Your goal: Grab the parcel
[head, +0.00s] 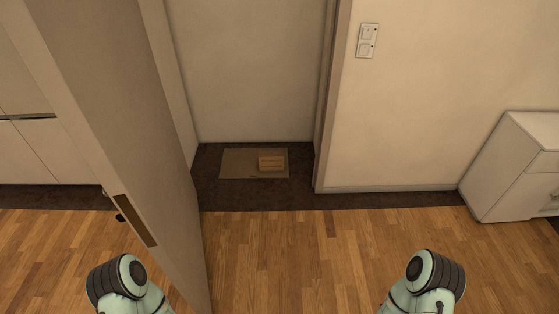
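The parcel (271,163) is a small light-brown box lying on a beige doormat (235,163). The mat is on the dark floor just beyond the open doorway, near the middle of the head view. My two arms show only as pale green and black links at the bottom left and bottom right. Neither gripper is in view, and both arms are well short of the parcel.
An open door (110,120) stands at the left, its edge reaching the bottom of the view. White cabinets (40,150) are behind it. A wall with switches (367,41) and a white dresser (518,165) are at right. The wooden floor (290,255) before the doorway is clear.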

